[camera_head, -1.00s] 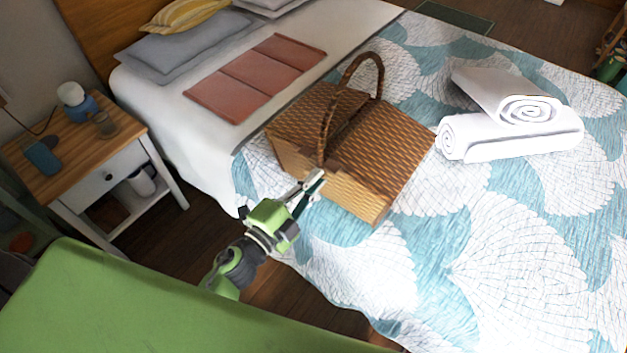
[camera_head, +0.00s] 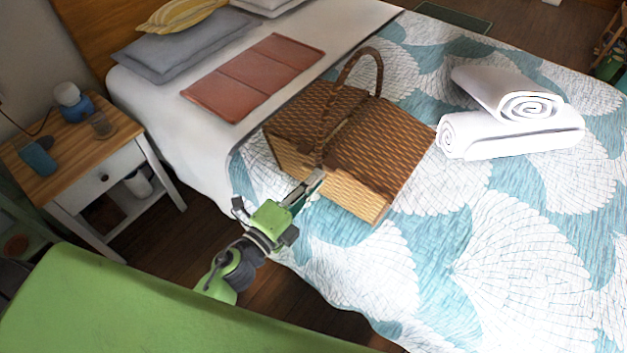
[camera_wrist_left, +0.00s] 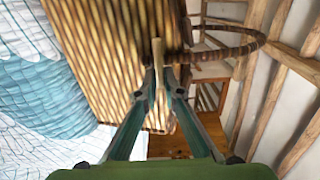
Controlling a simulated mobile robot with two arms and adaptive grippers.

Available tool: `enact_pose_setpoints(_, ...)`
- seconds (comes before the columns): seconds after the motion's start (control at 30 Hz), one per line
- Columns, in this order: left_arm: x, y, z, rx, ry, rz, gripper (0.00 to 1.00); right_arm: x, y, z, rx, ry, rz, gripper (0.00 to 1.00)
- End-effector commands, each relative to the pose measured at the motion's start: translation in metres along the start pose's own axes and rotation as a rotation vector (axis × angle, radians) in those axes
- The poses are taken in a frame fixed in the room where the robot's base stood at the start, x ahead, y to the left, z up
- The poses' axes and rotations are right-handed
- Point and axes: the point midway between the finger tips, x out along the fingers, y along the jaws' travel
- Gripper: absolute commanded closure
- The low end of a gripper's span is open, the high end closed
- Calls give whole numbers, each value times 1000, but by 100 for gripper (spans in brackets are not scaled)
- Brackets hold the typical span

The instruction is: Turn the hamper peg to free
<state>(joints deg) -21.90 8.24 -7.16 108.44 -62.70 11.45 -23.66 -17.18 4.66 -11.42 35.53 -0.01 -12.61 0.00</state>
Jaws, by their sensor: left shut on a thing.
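A brown wicker hamper (camera_head: 375,150) with an arched handle (camera_head: 372,52) stands on the bed, lids closed. My left gripper (camera_head: 317,178) is at its near side. The left wrist view shows the hamper (camera_wrist_left: 110,45) and my left gripper (camera_wrist_left: 158,80) with its fingertips together on a pale wooden peg (camera_wrist_left: 157,55), in front of the wicker side. In the head view the fingers hide the peg. My right gripper is in neither view.
Rolled white towels (camera_head: 515,115) lie on the patterned bedspread to the right of the hamper. A folded reddish cloth (camera_head: 255,75) lies on the white sheet behind. A nightstand (camera_head: 75,160) stands at the left. The bedspread in front right is clear.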

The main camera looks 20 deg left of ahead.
Motion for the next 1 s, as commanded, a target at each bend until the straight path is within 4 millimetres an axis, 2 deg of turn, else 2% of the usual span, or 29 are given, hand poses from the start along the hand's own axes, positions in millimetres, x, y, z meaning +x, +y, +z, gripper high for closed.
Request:
enact_pose_setpoints(0.2, -1, 2, -1, 2, 1, 4, 100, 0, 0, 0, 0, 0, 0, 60)
enact_pose_setpoints(0.23, -1, 2, -1, 2, 1, 4, 87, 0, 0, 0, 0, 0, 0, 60)
enact_pose_setpoints(0.3, -1, 2, -1, 2, 1, 4, 75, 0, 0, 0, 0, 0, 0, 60)
enact_pose_setpoints(0.6, 0, 1, 0, 0, 0, 2, 75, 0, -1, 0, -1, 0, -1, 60)
enact_pose_setpoints(0.73, -7, 1, 0, -2, 0, 2, 75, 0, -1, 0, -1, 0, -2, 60)
enact_pose_setpoints(0.87, -25, 2, 0, -2, -1, 5, 75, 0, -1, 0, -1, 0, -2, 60)
enact_pose_setpoints(1.0, -54, 2, 0, -3, -2, 5, 75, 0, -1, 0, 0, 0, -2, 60)
